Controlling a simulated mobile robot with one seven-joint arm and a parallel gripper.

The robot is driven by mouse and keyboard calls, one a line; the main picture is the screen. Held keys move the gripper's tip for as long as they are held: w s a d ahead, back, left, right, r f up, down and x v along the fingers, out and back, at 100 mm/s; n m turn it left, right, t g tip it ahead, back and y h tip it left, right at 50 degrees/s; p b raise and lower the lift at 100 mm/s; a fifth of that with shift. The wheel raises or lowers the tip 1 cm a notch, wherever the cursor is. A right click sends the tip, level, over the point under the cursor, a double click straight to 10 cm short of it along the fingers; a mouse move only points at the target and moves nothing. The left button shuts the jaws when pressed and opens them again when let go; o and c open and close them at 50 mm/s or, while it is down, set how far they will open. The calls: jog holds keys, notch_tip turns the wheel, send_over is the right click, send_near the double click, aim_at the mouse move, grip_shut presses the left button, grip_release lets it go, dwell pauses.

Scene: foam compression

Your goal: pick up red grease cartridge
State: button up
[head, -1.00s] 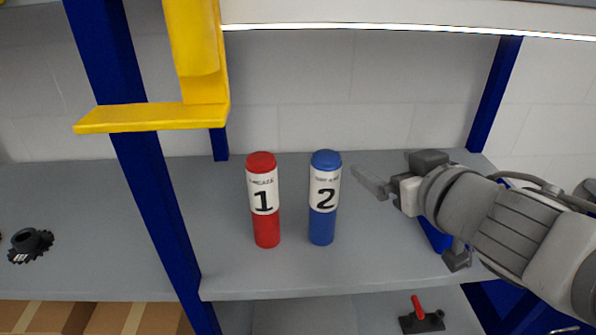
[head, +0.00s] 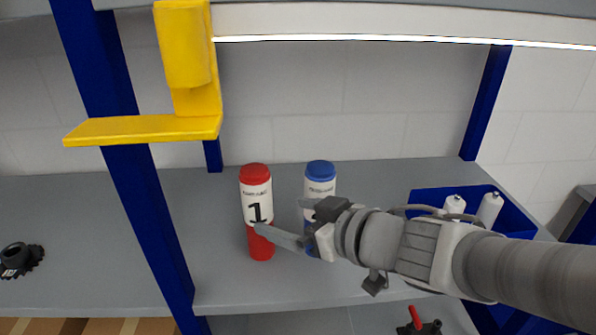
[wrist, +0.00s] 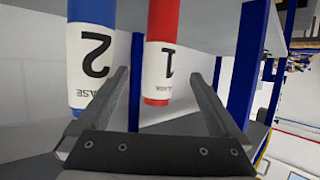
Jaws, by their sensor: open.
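The red grease cartridge (head: 257,200) stands upright on the grey shelf, with a white label marked 1. My gripper (head: 285,222) is open and empty, at the cartridge's right side, with one fingertip in front of its lower part in the head view. Whether it touches cannot be told. In the wrist view the red cartridge (wrist: 160,60) appears upside down, beyond and between the open fingers (wrist: 160,95). The blue cartridge (head: 320,185), labelled 2, stands just right of the red one and is partly hidden behind my gripper. It also shows in the wrist view (wrist: 92,50).
A blue post (head: 150,220) and a yellow bracket (head: 150,128) stand left of the red cartridge. A blue bin (head: 425,197) with white bottles sits on the right of the shelf (head: 225,285). A black gear-like part (head: 20,258) lies far left.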

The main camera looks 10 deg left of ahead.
aim_at(250, 208)
jog(key=b+x, duration=0.1)
jog(key=x, duration=0.3)
jog(key=b+x, duration=0.1)
jog(key=x, duration=0.3)
jog(key=b+x, duration=0.1)
jog(key=x, duration=0.3)
jog(key=shift+w+a+f, duration=0.1)
jog(key=shift+a+f, duration=0.1)
jog(key=shift+f, duration=0.2)
jog(key=shift+r, duration=0.1)
grip_shut()
